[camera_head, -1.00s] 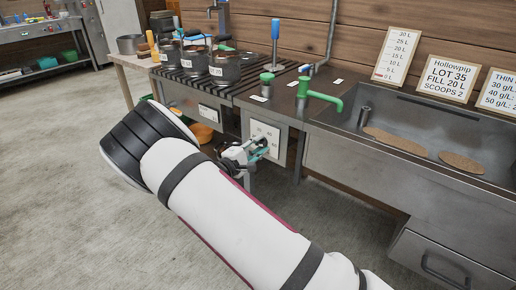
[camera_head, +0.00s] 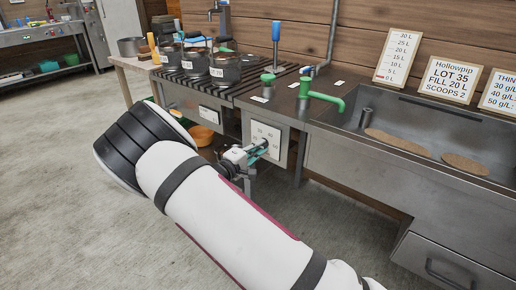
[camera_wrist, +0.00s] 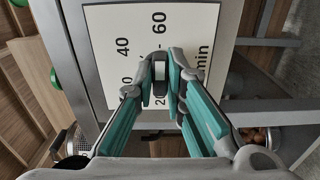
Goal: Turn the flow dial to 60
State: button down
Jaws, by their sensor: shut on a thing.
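The flow dial's white scale plate (camera_head: 267,130) is on the front of the grey cabinet below the counter. In the wrist view, the plate (camera_wrist: 105,60) shows 40, 60 and "min", with other figures partly covered. My gripper (camera_wrist: 160,75) is shut on the dial's knob (camera_wrist: 160,70), with one teal-padded finger on each side. The fingers hide most of the knob, and I cannot tell where its pointer stands. In the head view, my gripper (camera_head: 261,149) reaches the lower part of the plate.
A sign (camera_head: 451,80) reads "Hollowpip LOT 35, FILL 20 L, SCOOPS 2". The floor (camera_head: 60,150) at left is clear.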

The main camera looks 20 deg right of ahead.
jog(key=shift+d, duration=0.35)
jog(key=c, duration=1.6)
grip_release()
jog(key=shift+c, duration=0.2)
jog(key=shift+a, duration=0.1)
jog(key=v, duration=1.2)
